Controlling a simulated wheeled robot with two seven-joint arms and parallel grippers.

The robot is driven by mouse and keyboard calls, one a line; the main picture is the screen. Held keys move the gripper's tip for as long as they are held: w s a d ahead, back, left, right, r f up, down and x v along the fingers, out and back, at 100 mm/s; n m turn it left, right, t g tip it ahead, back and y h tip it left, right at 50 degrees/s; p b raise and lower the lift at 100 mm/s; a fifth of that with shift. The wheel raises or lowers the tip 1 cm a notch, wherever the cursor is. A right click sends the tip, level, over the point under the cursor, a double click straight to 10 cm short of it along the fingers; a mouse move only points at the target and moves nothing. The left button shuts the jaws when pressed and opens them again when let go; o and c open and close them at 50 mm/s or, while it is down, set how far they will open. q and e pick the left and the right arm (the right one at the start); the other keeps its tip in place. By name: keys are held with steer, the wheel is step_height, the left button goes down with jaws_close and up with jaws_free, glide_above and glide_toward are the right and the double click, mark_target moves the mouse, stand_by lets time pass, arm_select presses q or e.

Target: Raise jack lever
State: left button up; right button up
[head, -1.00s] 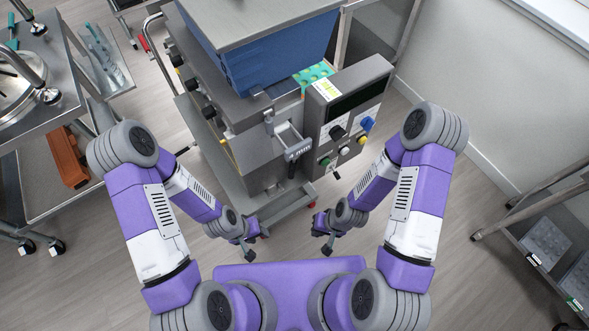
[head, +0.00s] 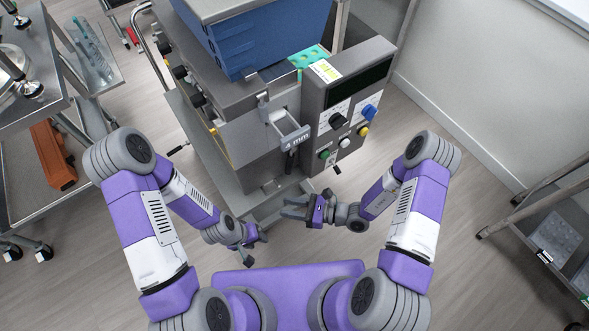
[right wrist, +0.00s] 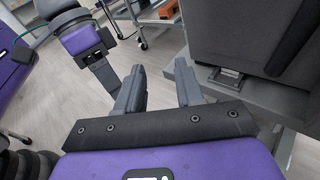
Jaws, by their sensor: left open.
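The grey depositor machine (head: 240,150) stands ahead of me on a low wheeled base. A thin rod with a black tip (head: 178,149) sticks out at its left side. A short black handle (head: 290,160) hangs below the drawer-like part marked "4 mm". I cannot tell for sure which is the jack lever. My right gripper (head: 287,207) is open and empty, pointing left before the machine's lower front; its spread fingers also show in the right wrist view (right wrist: 160,88). My left gripper (head: 257,250) is open and empty, lower and to the left.
The control box (head: 345,115) with coloured knobs is on the machine's right. A steel cart (head: 30,195) with an orange-brown block (head: 55,155) stands left. A grey rack (head: 545,225) stands right. A small metal bracket (right wrist: 222,76) shows near the right fingers. Floor between is clear.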

mark_target(292, 164)
steer(key=w+d+f+m+t+h+b, duration=0.1)
steer(key=w+d+m+t+h, duration=0.3)
steer(key=w+d+m+t, duration=0.4)
steer(key=w+a+n+t+b, duration=0.1)
steer(key=w+a+b, duration=0.1)
steer(key=w+a, duration=0.3)
steer(key=shift+w+a, duration=0.3)
steer(key=shift+w, duration=0.9)
steer(key=shift+f, duration=0.1)
jaws_close()
